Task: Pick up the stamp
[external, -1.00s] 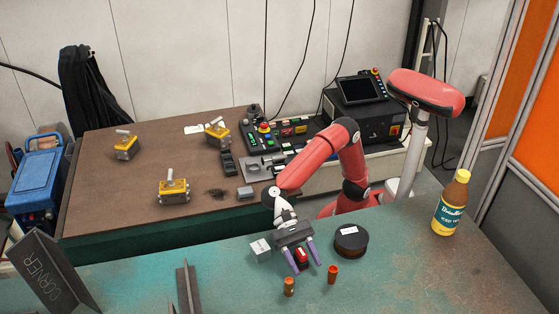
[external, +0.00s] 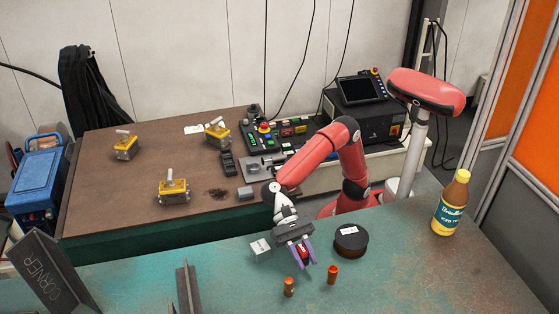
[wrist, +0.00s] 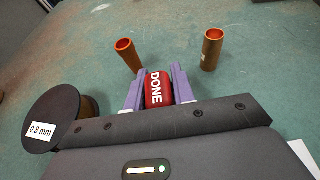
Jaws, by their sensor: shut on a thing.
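The stamp (wrist: 158,90) is red with white letters reading DONE. It sits between the two purple fingers of my gripper (wrist: 157,84) in the wrist view. In the external view my gripper (external: 303,257) is over the green table, shut on the stamp (external: 304,251), which shows as a small red patch between the fingers. The fingers hide the stamp's sides, and its lower end is hard to see. I cannot tell clearly whether it is clear of the tabletop.
Two small copper cylinders (external: 289,287) (external: 332,274) stand just in front of my gripper. A bottle (external: 451,204) stands farther right. The green table (external: 400,285) is clear at front right.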

